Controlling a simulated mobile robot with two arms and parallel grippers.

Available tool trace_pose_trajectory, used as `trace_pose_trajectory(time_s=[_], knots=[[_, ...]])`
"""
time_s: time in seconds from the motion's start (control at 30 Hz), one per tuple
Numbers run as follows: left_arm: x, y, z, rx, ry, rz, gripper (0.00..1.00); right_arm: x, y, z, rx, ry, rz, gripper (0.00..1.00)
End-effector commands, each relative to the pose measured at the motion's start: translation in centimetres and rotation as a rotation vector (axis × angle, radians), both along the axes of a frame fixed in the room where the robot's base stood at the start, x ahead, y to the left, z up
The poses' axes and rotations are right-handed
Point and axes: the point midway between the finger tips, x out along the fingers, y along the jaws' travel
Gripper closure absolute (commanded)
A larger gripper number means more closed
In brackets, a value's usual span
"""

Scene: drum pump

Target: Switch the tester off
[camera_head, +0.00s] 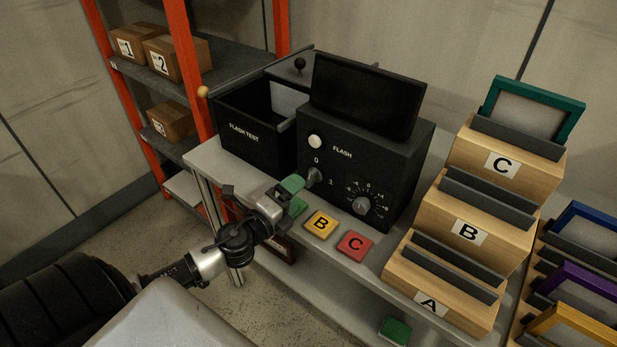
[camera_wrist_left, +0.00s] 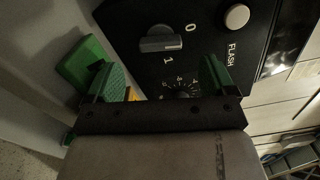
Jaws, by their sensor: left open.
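The tester (camera_head: 385,150) is a black box with a dark screen (camera_head: 366,95) on top, standing on the grey bench. Its grey switch knob (camera_head: 314,177) has a 0 above and a 1 to its right on the panel. In the left wrist view the knob (camera_wrist_left: 160,40) has its bar lying roughly toward the 0 side; its exact setting is hard to tell. My left gripper (camera_head: 293,192) is open and empty in front of the knob. Its green-padded fingers (camera_wrist_left: 160,78) stand apart, with the knob beyond the space between them. My right gripper is not in view.
A white button (camera_head: 315,142) and a round dial (camera_head: 361,205) are on the same panel. Yellow B (camera_head: 321,224) and red C (camera_head: 355,245) blocks lie on the bench in front. The black flash-test bin (camera_head: 250,130) stands left, a wooden stepped rack (camera_head: 465,230) right.

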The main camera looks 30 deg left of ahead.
Motion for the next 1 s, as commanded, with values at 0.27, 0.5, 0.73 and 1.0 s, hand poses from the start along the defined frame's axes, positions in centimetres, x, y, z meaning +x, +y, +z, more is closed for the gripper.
trace_pose_trajectory(time_s=[0.27, 0.5, 0.73, 1.0], knots=[[4.3, -0.3, 0.2, -0.001, -0.001, 0.002, 0.15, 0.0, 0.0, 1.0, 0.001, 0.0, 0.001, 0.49], [6.0, -0.4, 0.1, -0.001, 0.0, 0.002, 0.15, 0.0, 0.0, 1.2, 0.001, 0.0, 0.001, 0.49], [6.1, -0.5, 0.0, -0.002, 0.001, 0.001, 0.15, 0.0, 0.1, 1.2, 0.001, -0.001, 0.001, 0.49], [6.1, -0.5, 0.0, -0.002, 0.001, 0.001, 0.44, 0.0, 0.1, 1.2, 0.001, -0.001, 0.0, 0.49]])
